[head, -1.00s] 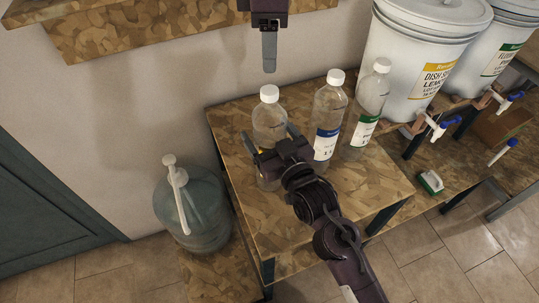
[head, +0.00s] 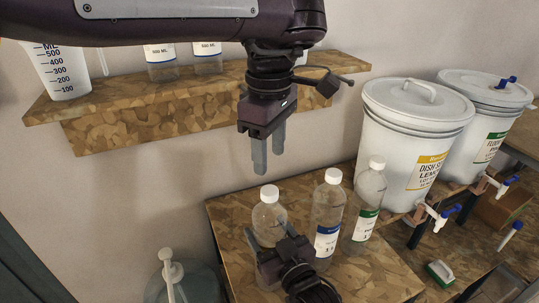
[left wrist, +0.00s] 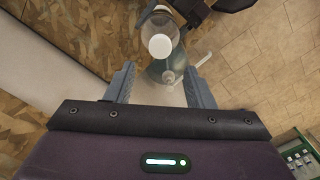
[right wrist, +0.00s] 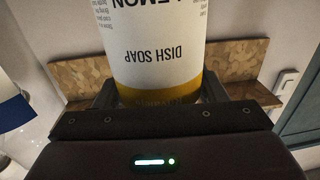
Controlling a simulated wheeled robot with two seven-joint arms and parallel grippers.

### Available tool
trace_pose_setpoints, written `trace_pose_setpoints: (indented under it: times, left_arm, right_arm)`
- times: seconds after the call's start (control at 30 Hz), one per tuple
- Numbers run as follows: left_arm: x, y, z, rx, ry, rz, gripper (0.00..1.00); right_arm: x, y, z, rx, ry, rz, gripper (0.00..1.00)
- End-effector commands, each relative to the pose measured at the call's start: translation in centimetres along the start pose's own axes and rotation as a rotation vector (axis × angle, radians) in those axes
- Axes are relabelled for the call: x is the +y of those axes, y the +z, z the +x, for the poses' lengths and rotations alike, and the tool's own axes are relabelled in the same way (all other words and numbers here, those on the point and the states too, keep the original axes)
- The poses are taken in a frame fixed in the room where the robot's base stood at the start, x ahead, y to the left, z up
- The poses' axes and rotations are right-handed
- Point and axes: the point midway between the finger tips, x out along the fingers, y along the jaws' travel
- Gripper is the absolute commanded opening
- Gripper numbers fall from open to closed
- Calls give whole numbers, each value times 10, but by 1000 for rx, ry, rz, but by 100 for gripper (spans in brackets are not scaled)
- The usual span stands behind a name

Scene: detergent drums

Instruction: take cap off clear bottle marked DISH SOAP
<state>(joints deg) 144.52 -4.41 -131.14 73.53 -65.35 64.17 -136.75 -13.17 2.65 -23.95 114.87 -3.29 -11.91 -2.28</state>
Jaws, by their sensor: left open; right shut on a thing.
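The clear bottle (head: 268,217) marked DISH SOAP stands leftmost of three on the wooden table, with a white cap (head: 269,193) on it. Its label (right wrist: 152,50) shows upside down in the right wrist view. My right gripper (head: 263,243) is shut around the bottle's body; the label fills the space between its fingers in the right wrist view (right wrist: 160,92). My left gripper (head: 268,160) is open and empty, pointing down just above the cap, apart from it. In the left wrist view the cap (left wrist: 160,45) appears beyond the fingertips.
Two clear capped bottles (head: 327,215) (head: 367,200) stand close to the right. White drums (head: 412,140) with taps are farther right. A wooden shelf (head: 190,100) with containers is behind my left arm. A jug with a pump (head: 172,270) stands at lower left.

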Motion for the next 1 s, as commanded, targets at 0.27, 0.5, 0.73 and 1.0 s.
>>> trace_pose_setpoints:
  times: [0.27, 0.5, 0.73, 1.0]
  left_arm:
    - [0, 0, 3, -1, -2, 282, 49]
    - [-1, 0, 33, -4, -5, 298, 49]
    - [-1, 0, 66, -3, -4, 296, 49]
    - [0, 0, 80, 0, -1, 294, 49]
  right_arm:
    - [0, 0, 0, 0, 0, 0, 1]
    - [0, 0, 0, 0, 0, 0, 1]
    - [0, 0, 0, 0, 0, 0, 1]
    - [0, 0, 0, 0, 0, 0, 1]
